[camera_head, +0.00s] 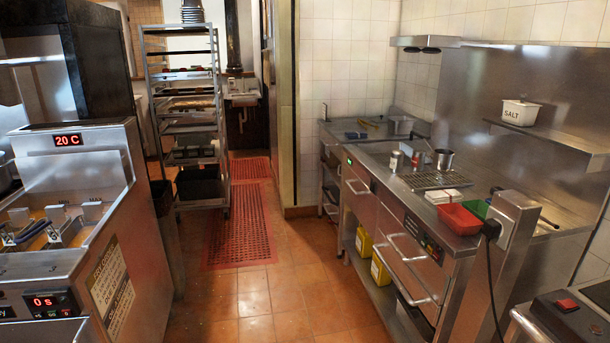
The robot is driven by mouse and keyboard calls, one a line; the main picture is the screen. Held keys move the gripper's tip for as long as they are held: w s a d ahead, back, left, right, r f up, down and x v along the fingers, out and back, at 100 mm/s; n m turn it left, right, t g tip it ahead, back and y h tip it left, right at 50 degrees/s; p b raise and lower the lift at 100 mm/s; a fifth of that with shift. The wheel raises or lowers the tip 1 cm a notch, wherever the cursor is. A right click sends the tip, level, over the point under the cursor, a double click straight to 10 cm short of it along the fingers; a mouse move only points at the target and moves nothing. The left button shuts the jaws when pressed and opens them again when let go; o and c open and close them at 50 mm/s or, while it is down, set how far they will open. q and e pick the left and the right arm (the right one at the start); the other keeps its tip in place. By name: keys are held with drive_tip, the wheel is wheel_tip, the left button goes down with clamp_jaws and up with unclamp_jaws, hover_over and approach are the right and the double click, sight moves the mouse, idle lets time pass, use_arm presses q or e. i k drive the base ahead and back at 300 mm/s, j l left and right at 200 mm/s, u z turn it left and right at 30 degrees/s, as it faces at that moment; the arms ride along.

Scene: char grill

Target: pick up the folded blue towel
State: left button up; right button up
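A small dark blue item (356,135) lies flat at the far left end of the right-hand steel counter (385,146). It is too small to tell whether it is the folded blue towel. No other towel-like blue thing is clear in the head view. Neither of my grippers is in view.
The counter holds a metal pot (444,160), a can (396,161), a wire rack (432,179), a red tray (458,219) and a green tray (477,208). A fryer (75,165) stands left, with a wheeled rack (187,110) behind. The tiled floor (285,275) between is clear.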

sight(357, 135)
drive_tip(key=i, duration=4.65)
